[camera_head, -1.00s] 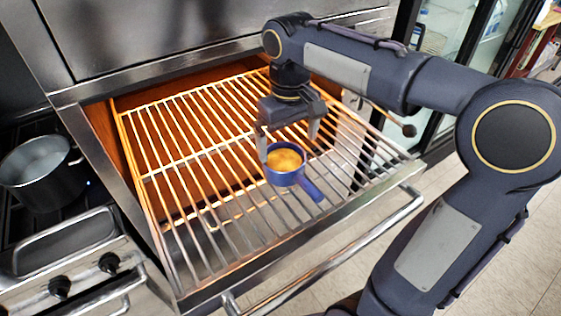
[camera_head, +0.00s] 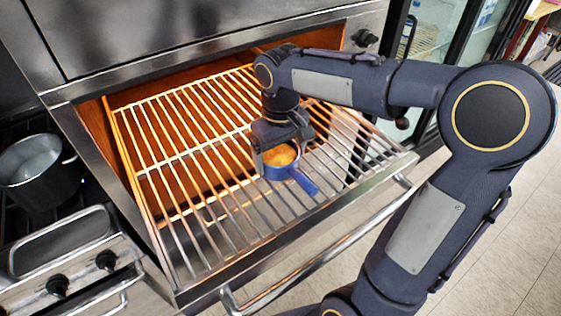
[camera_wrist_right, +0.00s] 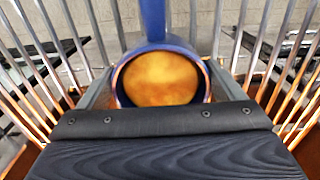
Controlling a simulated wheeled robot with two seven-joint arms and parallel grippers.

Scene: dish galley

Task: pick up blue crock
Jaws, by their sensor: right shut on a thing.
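The blue crock (camera_head: 283,172) is a small round dish with a stub handle and a golden-brown filling. It is upright on the pulled-out wire rack (camera_head: 185,152), its handle pointing to the lower right. My right gripper (camera_head: 281,158) comes down from above and is shut on the crock, one finger on each side. In the right wrist view the crock (camera_wrist_right: 153,32) sits between the fingers with its handle pointing away from the palm. I cannot tell any gap between crock and rack. My left gripper is not in view.
A dark pot (camera_head: 40,175) stands on the stove at the left. The oven's steel front edge and long handle bar (camera_head: 320,255) run along the near side of the rack. The rest of the rack is bare. A glass-door fridge (camera_head: 440,40) stands at the back right.

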